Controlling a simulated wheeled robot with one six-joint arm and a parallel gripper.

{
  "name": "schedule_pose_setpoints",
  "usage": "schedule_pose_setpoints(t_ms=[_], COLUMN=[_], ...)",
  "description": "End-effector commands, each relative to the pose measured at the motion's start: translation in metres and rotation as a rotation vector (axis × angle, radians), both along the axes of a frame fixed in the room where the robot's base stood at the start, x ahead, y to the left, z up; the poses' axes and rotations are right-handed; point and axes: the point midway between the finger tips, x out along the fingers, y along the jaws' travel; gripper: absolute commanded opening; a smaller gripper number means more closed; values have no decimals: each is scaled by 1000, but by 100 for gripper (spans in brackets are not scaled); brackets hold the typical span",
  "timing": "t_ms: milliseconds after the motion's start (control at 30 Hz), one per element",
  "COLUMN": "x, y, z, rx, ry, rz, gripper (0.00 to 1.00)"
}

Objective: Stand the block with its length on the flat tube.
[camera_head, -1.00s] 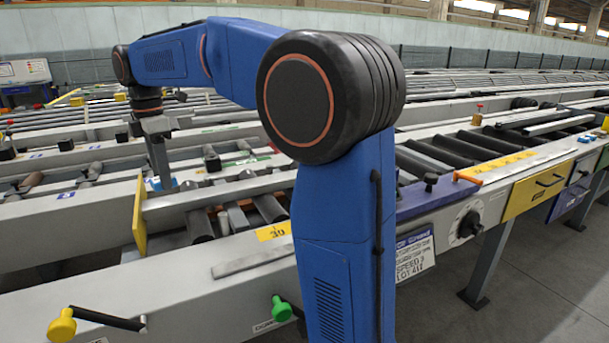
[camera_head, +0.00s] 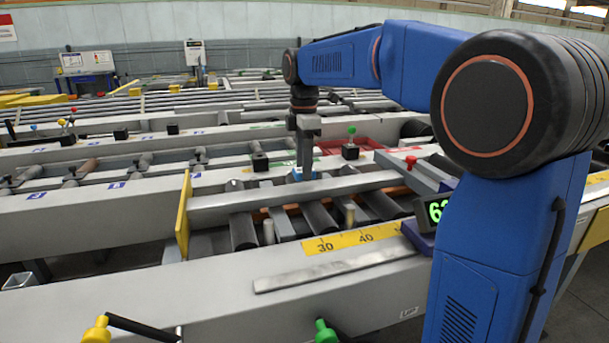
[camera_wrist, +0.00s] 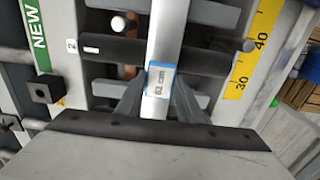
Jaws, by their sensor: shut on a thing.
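A small white block with light blue edges (camera_head: 303,174) is in my gripper (camera_head: 305,166). In the wrist view my gripper (camera_wrist: 158,92) is shut on the block (camera_wrist: 161,78), whose printed face reads about "62 cm". The flat tube (camera_head: 250,202) is a long grey bar lying across the rollers, its left end at a yellow plate (camera_head: 183,215). In the wrist view the block is in line with the flat tube (camera_wrist: 164,32), between its long edges. I cannot tell whether the block touches the tube.
A yellow scale (camera_head: 350,240) marked 30 and 40 lies on the front rail. A green digital display (camera_head: 437,210) is partly covered by my arm. A loose grey strip (camera_head: 335,270) lies on the front rail.

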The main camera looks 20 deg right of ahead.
Motion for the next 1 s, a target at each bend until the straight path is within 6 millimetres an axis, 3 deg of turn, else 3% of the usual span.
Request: schedule_pose_setpoints(t_ms=[200,567,600,667,1000], x=[0,0,0,0,0], y=[0,0,0,0,0], z=[-27,-30,-30,-30,-28], rx=[0,0,0,0,0], ry=[1,1,0,0,0], rz=[0,0,0,0,0], gripper=[12,12,38,52,52])
